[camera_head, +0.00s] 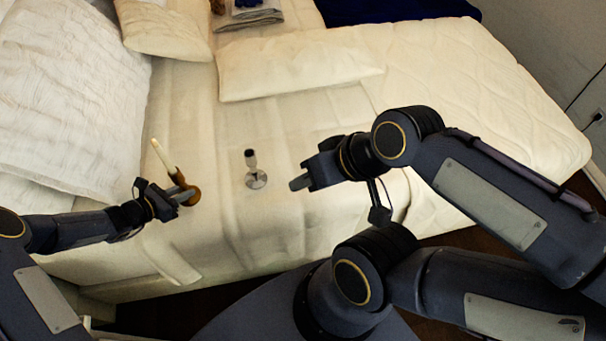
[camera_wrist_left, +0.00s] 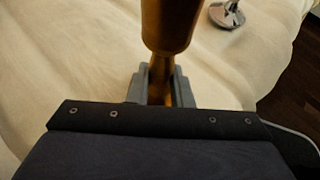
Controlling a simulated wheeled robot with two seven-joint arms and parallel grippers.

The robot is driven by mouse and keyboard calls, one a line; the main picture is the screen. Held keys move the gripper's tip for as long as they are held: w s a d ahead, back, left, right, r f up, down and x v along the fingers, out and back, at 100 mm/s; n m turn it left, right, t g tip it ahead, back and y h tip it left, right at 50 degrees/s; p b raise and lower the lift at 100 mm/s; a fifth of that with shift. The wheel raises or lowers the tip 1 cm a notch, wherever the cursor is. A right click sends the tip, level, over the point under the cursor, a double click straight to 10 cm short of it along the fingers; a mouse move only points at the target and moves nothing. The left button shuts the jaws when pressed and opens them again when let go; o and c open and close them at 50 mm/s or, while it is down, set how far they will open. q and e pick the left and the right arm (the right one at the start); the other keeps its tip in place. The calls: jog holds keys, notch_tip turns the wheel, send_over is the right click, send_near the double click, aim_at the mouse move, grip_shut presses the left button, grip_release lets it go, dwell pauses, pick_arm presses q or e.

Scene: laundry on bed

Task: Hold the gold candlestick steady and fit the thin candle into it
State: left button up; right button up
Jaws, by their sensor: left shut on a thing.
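My left gripper (camera_head: 181,194) is shut on the gold candlestick (camera_head: 179,180) and holds it tilted above the left part of the bed. In the left wrist view the gold candlestick (camera_wrist_left: 170,25) stands between the two fingers, its narrow part gripped and its wider part beyond them. The thin pale candle (camera_head: 162,155) extends up and left from the candlestick's upper end, roughly in line with it. How deep it sits cannot be told. My right gripper (camera_head: 300,182) is over the middle of the bed, apart from the candle; whether its fingers are open is unclear.
Pillows (camera_head: 300,66) and folded cloth (camera_head: 250,18) lie farther back. The bed around the stand is clear.

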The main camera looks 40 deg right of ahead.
pick_arm(q)
jog(key=o, duration=0.8)
jog(key=shift+o, duration=0.2)
jog(key=shift+a, duration=0.1)
